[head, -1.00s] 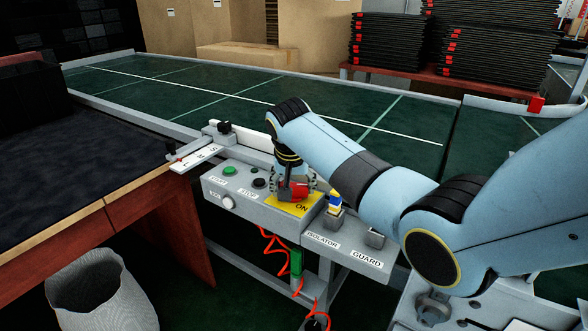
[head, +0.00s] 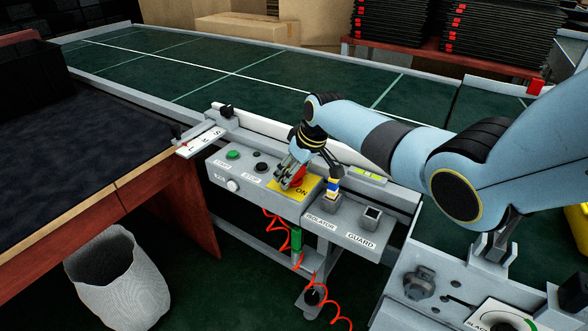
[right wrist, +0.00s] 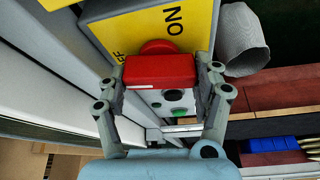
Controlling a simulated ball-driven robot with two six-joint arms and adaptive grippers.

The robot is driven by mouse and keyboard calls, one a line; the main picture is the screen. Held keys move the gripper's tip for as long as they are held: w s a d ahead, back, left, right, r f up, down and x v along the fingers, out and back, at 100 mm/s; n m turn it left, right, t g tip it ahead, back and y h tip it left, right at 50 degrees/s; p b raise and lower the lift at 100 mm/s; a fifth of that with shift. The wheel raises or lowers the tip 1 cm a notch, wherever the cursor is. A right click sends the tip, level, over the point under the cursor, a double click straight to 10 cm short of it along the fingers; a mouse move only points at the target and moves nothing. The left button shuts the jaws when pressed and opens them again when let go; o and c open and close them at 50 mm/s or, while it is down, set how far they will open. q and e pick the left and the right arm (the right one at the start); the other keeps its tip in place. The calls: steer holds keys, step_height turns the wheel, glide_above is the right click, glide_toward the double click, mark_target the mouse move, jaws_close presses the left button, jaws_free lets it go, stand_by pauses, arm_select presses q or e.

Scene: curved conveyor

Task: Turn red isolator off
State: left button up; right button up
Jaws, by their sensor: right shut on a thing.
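The red isolator (head: 299,178) is a red rotary knob on a yellow plate (head: 313,185) marked ON, on top of the grey control box. In the right wrist view the red handle (right wrist: 160,70) lies crosswise between my fingers. The yellow plate there (right wrist: 170,25) shows ON and part of the word OFF. My right gripper (head: 288,176) comes down on the knob at a tilt and is shut on it; in the right wrist view its fingers (right wrist: 160,88) flank both ends of the handle. The gripper partly hides the knob in the head view. My left gripper is not in view.
The control box has a green button (head: 233,155), a black button (head: 260,167) and a white knob (head: 233,185). The green conveyor (head: 240,80) runs behind.

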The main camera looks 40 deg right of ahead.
steer(key=shift+w+n+y, duration=0.1)
steer(key=shift+n+y, duration=0.3)
steer(key=shift+n, duration=0.6)
steer(key=shift+r, duration=0.1)
steer(key=o, duration=1.2)
steer(key=v, duration=1.2)
